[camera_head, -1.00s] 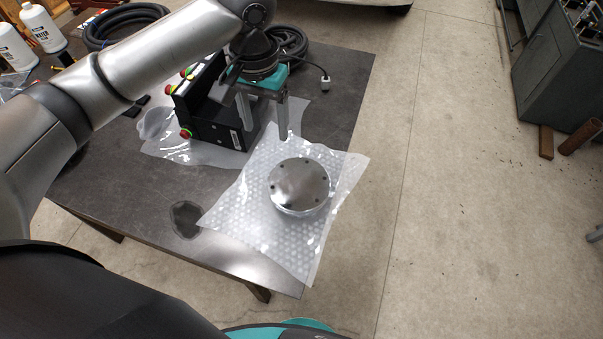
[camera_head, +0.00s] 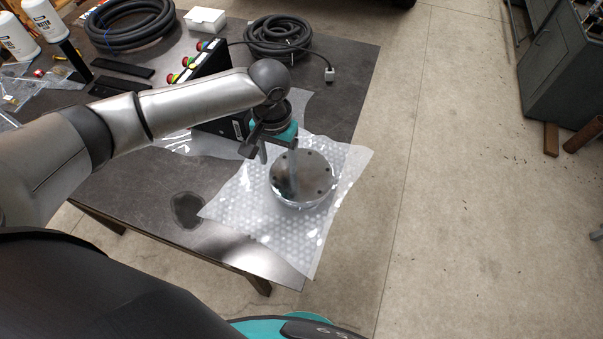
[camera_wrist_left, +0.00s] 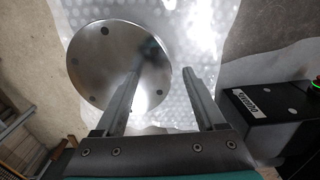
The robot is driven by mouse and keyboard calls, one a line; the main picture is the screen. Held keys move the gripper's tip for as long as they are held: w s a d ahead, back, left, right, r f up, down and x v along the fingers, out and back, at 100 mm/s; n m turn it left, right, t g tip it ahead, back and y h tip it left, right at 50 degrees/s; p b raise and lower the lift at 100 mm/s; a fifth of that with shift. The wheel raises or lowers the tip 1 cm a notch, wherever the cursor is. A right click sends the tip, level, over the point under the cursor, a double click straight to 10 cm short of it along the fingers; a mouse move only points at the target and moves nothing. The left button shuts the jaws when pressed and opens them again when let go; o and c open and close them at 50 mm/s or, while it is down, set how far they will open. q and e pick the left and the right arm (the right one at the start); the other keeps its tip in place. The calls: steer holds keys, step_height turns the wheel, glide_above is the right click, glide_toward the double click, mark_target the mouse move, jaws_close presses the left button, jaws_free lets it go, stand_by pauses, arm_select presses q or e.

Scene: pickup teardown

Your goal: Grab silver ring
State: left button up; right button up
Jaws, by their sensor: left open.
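The silver ring (camera_head: 314,172) is a round, shiny metal disc with small dark holes near its rim. It lies flat on a sheet of bubble wrap (camera_head: 245,210) at the table's front right corner. My left gripper (camera_head: 278,176) is open and empty at the ring's left edge, pointing down. In the left wrist view, one finger overlaps the ring (camera_wrist_left: 105,60) and the other is beyond its rim, over the bubble wrap. I cannot tell whether either finger touches the ring. My right gripper is not in view.
A black control box with coloured buttons (camera_head: 208,62) stands behind the gripper, also at right in the left wrist view. Coiled black hoses (camera_head: 128,25) and white bottles (camera_head: 40,20) are at the back. The dark table (camera_head: 345,110) ends just right of the wrap.

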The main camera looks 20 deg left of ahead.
arm_select(q)
steer(key=shift+f, duration=0.35)
steer(key=shift+c, duration=0.4)
jaws_close()
steer(key=shift+r, duration=0.1)
